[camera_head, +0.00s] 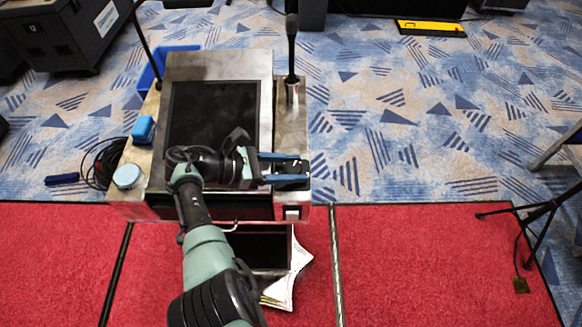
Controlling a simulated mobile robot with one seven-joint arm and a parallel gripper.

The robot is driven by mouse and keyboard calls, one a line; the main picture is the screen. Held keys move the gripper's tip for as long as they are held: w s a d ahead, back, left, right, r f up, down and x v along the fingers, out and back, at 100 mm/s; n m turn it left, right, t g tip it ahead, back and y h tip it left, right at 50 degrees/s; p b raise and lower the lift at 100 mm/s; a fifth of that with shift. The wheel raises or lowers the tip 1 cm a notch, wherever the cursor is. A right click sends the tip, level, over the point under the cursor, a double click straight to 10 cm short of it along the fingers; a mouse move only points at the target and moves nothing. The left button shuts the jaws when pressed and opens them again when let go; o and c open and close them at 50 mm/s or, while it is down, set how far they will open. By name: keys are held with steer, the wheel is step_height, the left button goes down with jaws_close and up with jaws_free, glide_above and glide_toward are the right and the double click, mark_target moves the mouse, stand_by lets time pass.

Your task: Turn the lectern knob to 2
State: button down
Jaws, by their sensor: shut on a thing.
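The lectern (265,65) is a metal desk with a dark sloped screen, standing across the front edge of the red carpet. My arm reaches up from the bottom, and my gripper (300,168) lies over the lectern's right side, pointing right. Its two blue fingers are closed around a small dark knob (290,168) on the right part of the top. The fingers cover much of the knob. Its pointer and any number marks cannot be made out, so its setting cannot be told.
A microphone (292,45) stands behind my gripper at the lectern's back right. A blue box (143,130), a light-blue round lid (127,176) and black cables (100,165) are at the left. An open drawer (262,250) sticks out in front. A tripod (540,210) stands at the right.

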steer(key=shift+w+d+r, duration=0.1)
steer(key=shift+r, duration=0.1)
steer(key=shift+c, duration=1.4)
jaws_free()
steer(key=shift+d+f, duration=0.1)
steer(key=shift+f, duration=0.05)
steer(key=b+v, duration=0.2)
steer(key=v, duration=1.1)
steer(key=shift+b, duration=0.3)
